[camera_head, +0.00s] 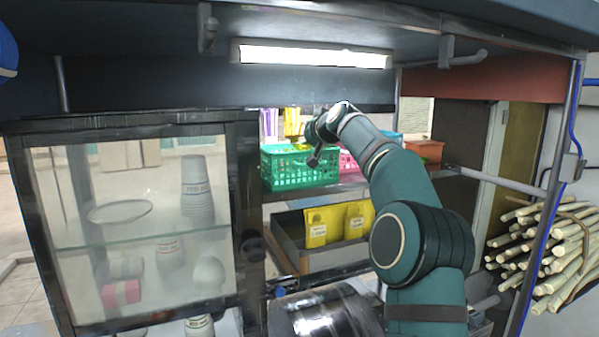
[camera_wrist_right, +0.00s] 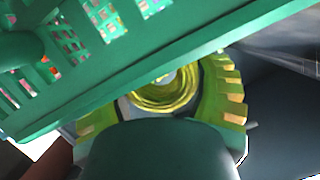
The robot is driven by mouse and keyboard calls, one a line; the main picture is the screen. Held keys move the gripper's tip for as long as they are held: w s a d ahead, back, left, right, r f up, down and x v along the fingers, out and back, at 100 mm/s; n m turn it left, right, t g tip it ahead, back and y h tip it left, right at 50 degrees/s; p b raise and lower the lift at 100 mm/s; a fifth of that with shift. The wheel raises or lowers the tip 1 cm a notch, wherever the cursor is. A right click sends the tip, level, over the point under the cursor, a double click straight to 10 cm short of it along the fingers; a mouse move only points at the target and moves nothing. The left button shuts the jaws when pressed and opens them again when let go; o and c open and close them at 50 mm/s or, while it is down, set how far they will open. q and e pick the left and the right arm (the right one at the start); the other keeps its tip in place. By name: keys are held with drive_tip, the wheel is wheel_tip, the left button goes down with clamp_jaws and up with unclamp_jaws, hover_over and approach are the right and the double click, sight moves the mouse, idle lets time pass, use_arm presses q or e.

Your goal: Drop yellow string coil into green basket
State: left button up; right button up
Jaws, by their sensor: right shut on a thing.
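The green basket (camera_head: 300,170) stands on the upper shelf, in the middle of the head view. Its green rim and slotted wall also fill the upper left of the right wrist view (camera_wrist_right: 150,65). My right gripper (camera_head: 314,148) is at the basket's top right edge in the head view. In the right wrist view, my right gripper (camera_wrist_right: 165,90) is shut on the yellow string coil (camera_wrist_right: 163,98), whose rings show between the fingers. The basket rim partly covers the coil there. In the head view I cannot clearly make out the coil. My left gripper is not in view.
A pink basket (camera_head: 348,163) and an orange box (camera_head: 425,151) stand farther right on the shelf. Below is a tray (camera_head: 290,253) with yellow packets (camera_head: 316,228). A glass cabinet (camera_head: 140,230) with cups is left; sugarcane stalks (camera_head: 550,245) are right.

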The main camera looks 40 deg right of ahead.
drive_tip(key=shift+f, duration=0.45)
drive_tip(key=o, duration=1.2)
